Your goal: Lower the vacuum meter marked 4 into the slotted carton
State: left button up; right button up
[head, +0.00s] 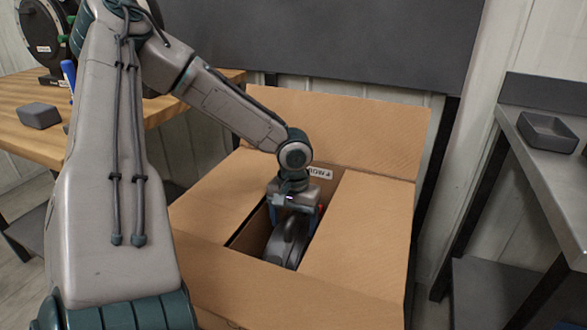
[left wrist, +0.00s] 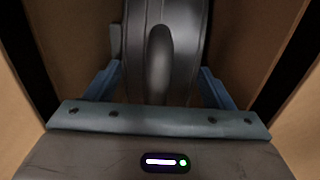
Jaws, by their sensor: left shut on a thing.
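The slotted carton (head: 365,225) is an open brown cardboard box with its flaps spread and a narrow opening in the middle. A label (head: 320,173) shows on its inner back wall. My left gripper (head: 294,215) is in the mouth of the opening, shut on the dark grey vacuum meter (head: 287,243), which is partly below the flaps. In the left wrist view the meter (left wrist: 165,50) stands between the two blue fingers (left wrist: 160,85), with cardboard walls on both sides. The mark 4 on the meter cannot be seen. My right gripper is not in view.
A wooden bench (head: 25,135) at the left holds a grey block (head: 39,115) and a round dark device (head: 42,45). A grey metal table (head: 555,175) with a small tray (head: 547,131) stands at the right. A dark panel (head: 370,45) is behind the carton.

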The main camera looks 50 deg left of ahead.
pick_arm(q)
jog(key=o, duration=2)
jog(key=shift+o, duration=0.4)
